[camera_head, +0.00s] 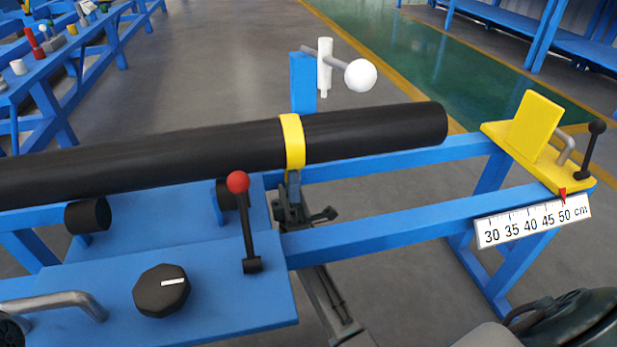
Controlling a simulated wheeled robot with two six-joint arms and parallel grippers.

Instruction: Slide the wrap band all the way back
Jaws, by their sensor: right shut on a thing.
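The wrap band (292,142) is a yellow ring around the long black cylinder (380,135), right of the middle of its visible length. The cylinder lies nearly level and its right end is free. My right gripper (292,193) comes up from below and is shut on the lower part of the band, just under the cylinder. The exact grip spot is small and partly hidden. My left gripper is not in view.
The blue frame carries a red-knobbed lever (238,183), a black dial (161,290) and rollers (88,215). A yellow stop (535,125) stands at the right end above a scale (533,220), red pointer near 50. A white ball handle (360,75) stands behind the cylinder.

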